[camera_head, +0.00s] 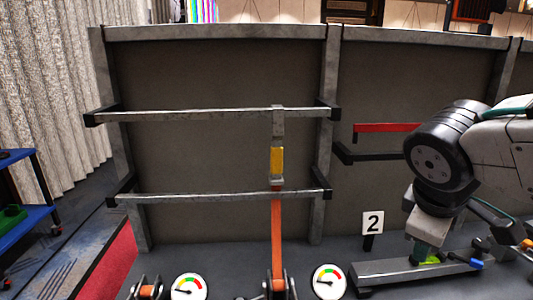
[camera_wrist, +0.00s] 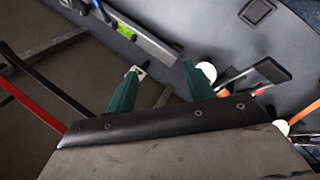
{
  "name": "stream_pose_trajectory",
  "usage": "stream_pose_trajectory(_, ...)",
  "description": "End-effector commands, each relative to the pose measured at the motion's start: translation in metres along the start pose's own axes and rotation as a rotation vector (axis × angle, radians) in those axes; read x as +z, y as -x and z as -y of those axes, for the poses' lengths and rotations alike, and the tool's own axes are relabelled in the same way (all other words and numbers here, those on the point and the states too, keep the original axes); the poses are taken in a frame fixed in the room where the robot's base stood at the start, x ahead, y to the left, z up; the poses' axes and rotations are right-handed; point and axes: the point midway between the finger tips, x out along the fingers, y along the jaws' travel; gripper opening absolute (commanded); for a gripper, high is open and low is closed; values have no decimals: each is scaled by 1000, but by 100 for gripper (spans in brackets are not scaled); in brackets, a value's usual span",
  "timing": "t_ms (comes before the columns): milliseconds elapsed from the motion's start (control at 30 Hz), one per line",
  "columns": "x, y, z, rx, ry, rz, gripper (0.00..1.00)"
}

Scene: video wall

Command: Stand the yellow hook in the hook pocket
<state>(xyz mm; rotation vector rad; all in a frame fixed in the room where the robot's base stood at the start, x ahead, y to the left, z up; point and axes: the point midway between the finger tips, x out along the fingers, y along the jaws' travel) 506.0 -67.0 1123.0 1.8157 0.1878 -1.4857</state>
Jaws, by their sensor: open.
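My arm is at the right of the head view, well to the right of the yellow hook. I cannot make out a hook pocket in either view.
Two grey rails (camera_head: 210,114) cross the left bay. A grey bar with a green level vial (camera_head: 430,260) lies below my arm; the vial also shows in the wrist view (camera_wrist: 125,30).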

Motion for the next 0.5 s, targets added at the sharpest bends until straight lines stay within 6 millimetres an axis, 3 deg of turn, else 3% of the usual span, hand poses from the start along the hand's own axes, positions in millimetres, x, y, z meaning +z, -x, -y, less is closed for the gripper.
stream_pose_trajectory(100, -69, 5, -40, 267, 538, -39, 53)
stream_pose_trajectory(200, -140, 21, -53, 500, 1000, -59, 53)
stream_pose_trajectory(333, -225, 45, -38, 773, 1518, -57, 53)
stream_pose_trajectory(400, -257, 55, -24, 889, 1722, -47, 53)
stream_pose_trajectory(500, -288, 66, -4, 1010, 1923, -30, 53)
